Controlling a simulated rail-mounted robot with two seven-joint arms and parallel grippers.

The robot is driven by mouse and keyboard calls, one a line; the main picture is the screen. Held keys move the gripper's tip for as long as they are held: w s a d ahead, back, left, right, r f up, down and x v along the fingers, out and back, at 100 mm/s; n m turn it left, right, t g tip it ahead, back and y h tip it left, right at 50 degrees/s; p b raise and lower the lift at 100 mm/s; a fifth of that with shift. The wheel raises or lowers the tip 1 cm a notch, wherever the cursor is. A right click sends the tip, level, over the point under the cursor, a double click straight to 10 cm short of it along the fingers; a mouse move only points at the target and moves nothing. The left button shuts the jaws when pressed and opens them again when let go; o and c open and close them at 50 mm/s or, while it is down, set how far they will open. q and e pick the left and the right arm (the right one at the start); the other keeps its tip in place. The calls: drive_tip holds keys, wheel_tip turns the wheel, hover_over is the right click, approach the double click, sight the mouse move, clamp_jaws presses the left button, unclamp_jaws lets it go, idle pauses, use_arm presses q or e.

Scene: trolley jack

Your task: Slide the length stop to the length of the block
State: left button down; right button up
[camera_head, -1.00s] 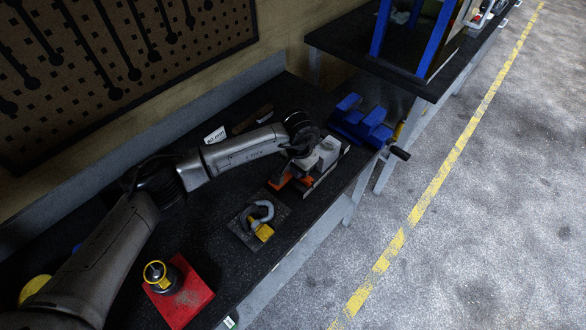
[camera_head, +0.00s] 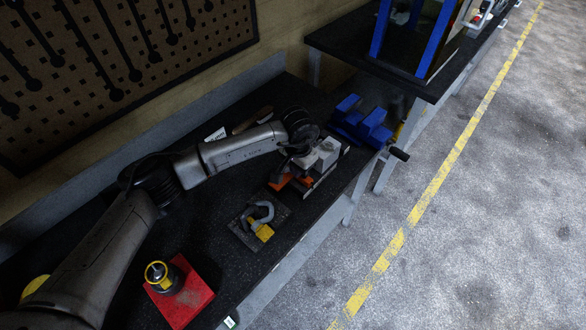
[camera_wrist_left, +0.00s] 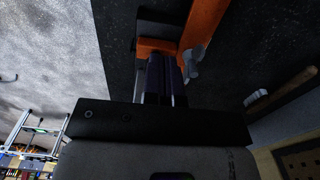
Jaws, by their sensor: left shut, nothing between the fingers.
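An orange piece, seemingly the length stop (camera_head: 279,183), shows low on the small fixture at the bench's front edge. A pale grey block (camera_head: 327,152) sits at the fixture's right end. My left gripper (camera_head: 298,166) is shut and empty, low over the fixture between the orange piece and the block. In the left wrist view, its dark fingers (camera_wrist_left: 165,75) are together, just by a small orange part (camera_wrist_left: 157,46) beside a longer orange bar (camera_wrist_left: 205,22). I cannot tell whether they touch. The gripper and wrist hide part of the fixture. My right gripper is not in view.
A blue vise (camera_head: 360,125) stands just right of the fixture. A grey clamp piece with yellow (camera_head: 262,220) and a red plate (camera_head: 182,305) lie nearer. A wooden-handled brush (camera_head: 252,120) lies behind the arm. The dark bench between these is clear.

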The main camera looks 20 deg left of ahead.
use_arm(q)
drive_tip(key=r, duration=0.1)
drive_tip(key=r+p, duration=0.1)
drive_tip(key=r, duration=0.1)
drive_tip(key=s+r+p, duration=0.1)
drive_tip(key=shift+a+r, duration=0.15)
drive_tip(key=shift+r, duration=0.25)
